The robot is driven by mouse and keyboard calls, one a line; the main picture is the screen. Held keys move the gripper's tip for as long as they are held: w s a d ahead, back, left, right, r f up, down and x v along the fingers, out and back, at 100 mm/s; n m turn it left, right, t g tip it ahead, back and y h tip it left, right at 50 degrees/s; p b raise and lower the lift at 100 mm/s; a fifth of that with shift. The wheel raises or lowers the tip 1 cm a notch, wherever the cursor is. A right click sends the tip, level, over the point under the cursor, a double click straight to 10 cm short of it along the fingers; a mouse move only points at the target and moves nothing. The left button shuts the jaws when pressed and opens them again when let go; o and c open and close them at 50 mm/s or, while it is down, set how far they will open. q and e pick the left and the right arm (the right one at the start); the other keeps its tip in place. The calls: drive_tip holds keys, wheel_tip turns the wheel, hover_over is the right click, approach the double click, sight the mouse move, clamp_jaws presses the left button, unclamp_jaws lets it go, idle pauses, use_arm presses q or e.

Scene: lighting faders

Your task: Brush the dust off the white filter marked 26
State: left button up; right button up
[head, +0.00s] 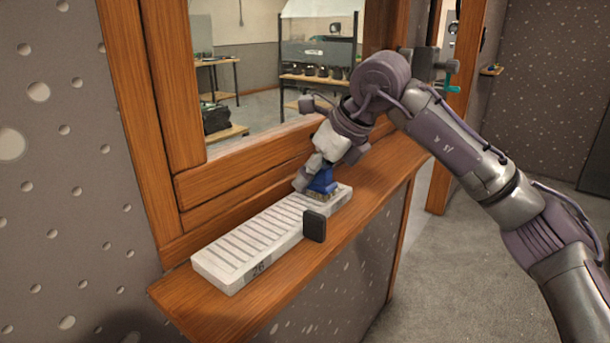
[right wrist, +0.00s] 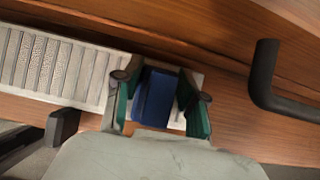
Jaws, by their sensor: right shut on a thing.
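The white filter (head: 247,247) marked 26 is a long flat slatted block lying on the wooden ledge in the head view. It also shows in the right wrist view (right wrist: 58,68), where some slats look speckled grey. My right gripper (head: 318,184) is over the filter's far end, shut on a blue brush (head: 323,183). In the right wrist view the brush (right wrist: 155,97) sits between the green-padded fingers. Its bristles are low at the filter's top in the head view; exact contact is hard to tell. My left gripper is not in view.
A small dark block (head: 314,226) stands at the filter's front side. The wooden ledge (head: 225,305) is narrow, with a framed window opening behind it. A black curved bar (right wrist: 266,80) shows at the right wrist view's right. Bare ledge lies beyond the filter's far end.

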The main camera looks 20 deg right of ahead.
drive_tip(key=shift+w+d, duration=0.45)
drive_tip(key=shift+d, duration=0.15)
drive_tip(key=shift+r, duration=0.15)
drive_tip(key=shift+r+p, duration=2.5)
drive_tip(key=shift+r, duration=0.4)
wheel_tip(320, 180, up, 3)
drive_tip(key=p, duration=0.2)
drive_tip(key=shift+p, duration=0.3)
